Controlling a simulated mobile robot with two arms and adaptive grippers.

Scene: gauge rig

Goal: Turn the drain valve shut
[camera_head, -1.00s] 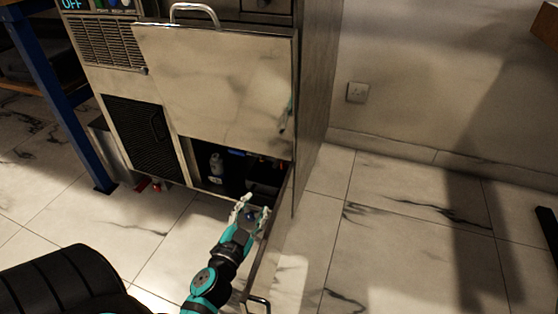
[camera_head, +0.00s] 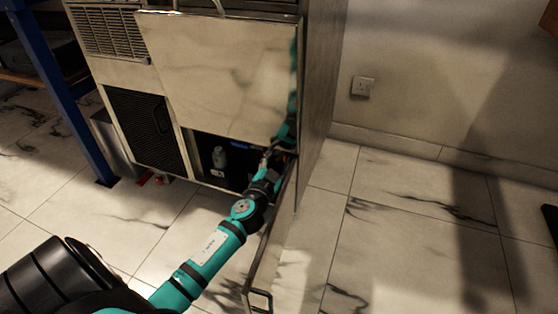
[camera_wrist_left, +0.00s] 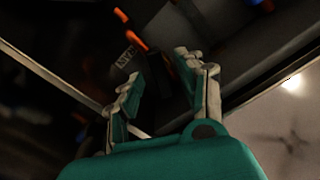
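My left gripper (camera_head: 270,158) reaches into the right side of the cabinet's open lower compartment. In the left wrist view my left gripper (camera_wrist_left: 162,78) has its fingers spread apart, with nothing clearly held between them. An orange lever-like part (camera_wrist_left: 132,32) lies beyond the fingers in the dark, beside a small printed label. I cannot tell if it is the drain valve. A small red fitting (camera_head: 146,178) shows low under the cabinet front in the head view. My right gripper is not in view.
The metal cabinet (camera_head: 215,75) has a raised front panel above the compartment. A grey bottle (camera_head: 219,157) stands inside, left of my gripper. An open door (camera_head: 262,270) extends forward beside my arm. A blue table leg (camera_head: 65,105) stands left.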

